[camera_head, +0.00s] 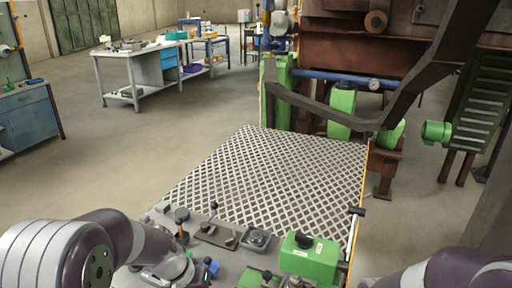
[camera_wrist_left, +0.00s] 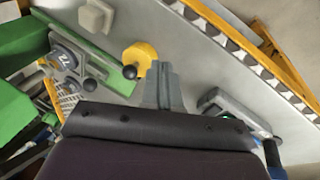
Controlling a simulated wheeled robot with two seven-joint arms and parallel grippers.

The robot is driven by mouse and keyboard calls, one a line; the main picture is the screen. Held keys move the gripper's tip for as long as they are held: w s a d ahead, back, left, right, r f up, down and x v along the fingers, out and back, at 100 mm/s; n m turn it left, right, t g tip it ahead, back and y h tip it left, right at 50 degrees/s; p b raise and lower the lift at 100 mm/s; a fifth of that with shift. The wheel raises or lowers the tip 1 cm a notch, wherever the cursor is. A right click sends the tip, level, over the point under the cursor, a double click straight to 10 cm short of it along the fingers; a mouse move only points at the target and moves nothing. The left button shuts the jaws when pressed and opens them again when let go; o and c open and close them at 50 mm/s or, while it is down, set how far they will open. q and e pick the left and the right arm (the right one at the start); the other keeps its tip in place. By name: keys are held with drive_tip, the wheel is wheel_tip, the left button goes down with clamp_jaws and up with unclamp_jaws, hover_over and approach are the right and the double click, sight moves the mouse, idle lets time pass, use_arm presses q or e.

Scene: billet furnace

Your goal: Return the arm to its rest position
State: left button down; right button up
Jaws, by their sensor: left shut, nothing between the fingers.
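My left arm (camera_head: 120,240) comes in from the lower left in the head view and reaches to the near left part of the control desk. Its gripper is hidden there behind the wrist. In the left wrist view my left gripper (camera_wrist_left: 163,85) shows as two grey fingers close together, shut and empty. They are over the grey panel (camera_wrist_left: 200,65), beside a yellow part (camera_wrist_left: 140,56) with a black ball knob; I cannot tell if they touch it. My right arm (camera_head: 440,272) shows only at the lower right edge, and its gripper is out of view.
The desk carries levers (camera_head: 211,218) and a green box (camera_head: 309,258). A metal grating (camera_head: 270,180) lies beyond it. The furnace (camera_head: 335,45) and a dark bent beam (camera_head: 440,60) are at the right. A workbench (camera_head: 130,68) stands far left, with open floor before it.

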use_arm(q)
drive_tip(key=s+a+y, duration=0.4)
drive_tip(key=s+a, duration=0.2)
drive_tip(key=s, duration=0.6)
wheel_tip(320, 180, up, 13)
drive_tip(key=p, duration=1.2)
drive_tip(key=shift+f+n, duration=0.15)
drive_tip(key=shift+n, duration=0.15)
